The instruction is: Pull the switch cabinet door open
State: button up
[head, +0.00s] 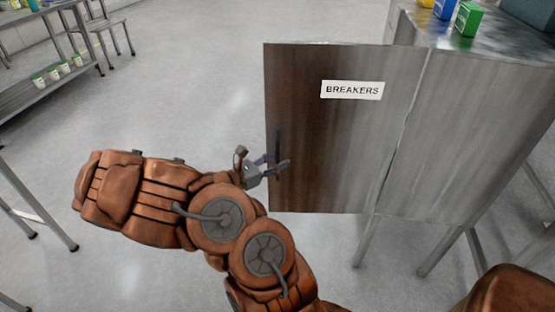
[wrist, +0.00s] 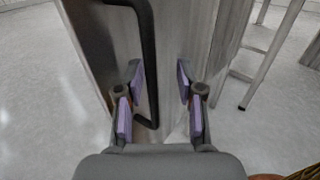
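The switch cabinet door (head: 310,130) is a brushed metal panel with a white BREAKERS label (head: 352,90). Its upper left part stands out past the cabinet's top, with floor showing behind it, so it appears swung out from the body.
The cabinet body (head: 465,140) stands on metal legs at right, with blue, yellow and green boxes (head: 468,18) on top. A shelf rack (head: 60,80) with several small tubs and a stool (head: 100,25) stand at upper left. The floor left of the door is clear.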

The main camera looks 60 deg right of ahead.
jog(key=v, duration=1.2)
dwell(0.5)
